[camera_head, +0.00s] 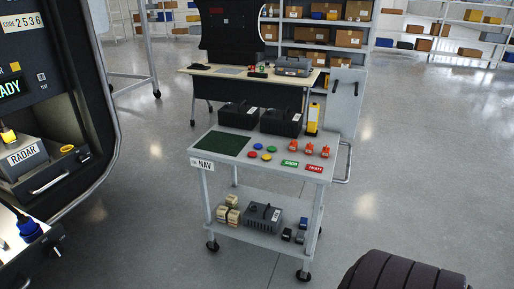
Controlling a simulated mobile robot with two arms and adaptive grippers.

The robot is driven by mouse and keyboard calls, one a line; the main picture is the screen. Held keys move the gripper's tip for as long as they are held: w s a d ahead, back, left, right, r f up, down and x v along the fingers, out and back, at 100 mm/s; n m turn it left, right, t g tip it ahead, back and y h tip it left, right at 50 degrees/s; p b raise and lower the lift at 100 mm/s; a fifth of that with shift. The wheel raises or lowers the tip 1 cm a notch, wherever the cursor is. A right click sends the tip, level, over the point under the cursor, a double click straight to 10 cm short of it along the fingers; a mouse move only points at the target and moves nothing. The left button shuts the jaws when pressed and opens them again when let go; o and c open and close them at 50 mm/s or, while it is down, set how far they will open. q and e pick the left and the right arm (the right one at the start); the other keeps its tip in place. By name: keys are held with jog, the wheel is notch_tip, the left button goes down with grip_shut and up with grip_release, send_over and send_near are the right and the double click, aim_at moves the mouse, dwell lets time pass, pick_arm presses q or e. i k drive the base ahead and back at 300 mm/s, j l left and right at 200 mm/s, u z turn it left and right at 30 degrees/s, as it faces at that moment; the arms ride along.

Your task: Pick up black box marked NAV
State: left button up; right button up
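A white sign reading NAV (202,164) is on the left front corner of a light grey cart (204,148). Two black boxes with top handles, a left one (240,118) and a right one (281,122), stand side by side at the back of the cart's top. I can read no marking on either box. A dark grey box with a handle (263,218) sits on the lower shelf. A box marked RADAR (24,156) is in the dark equipment bay at the left. Neither of my grippers is in view.
The cart top also holds a dark green mat (221,143), coloured discs, orange items and a yellow device (312,118). A desk (203,72) stands behind the cart. A black ribbed rounded object (400,272) fills the lower right. Grey floor around the cart is clear.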

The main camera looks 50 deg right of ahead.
aim_at(285, 123)
jog(key=z, duration=1.15)
jog(key=i+l+z, duration=0.1)
jog(key=i+l, duration=0.45)
jog(key=i+l+z, duration=0.1)
jog(key=i+l, duration=0.35)
jog(key=i, duration=0.2)
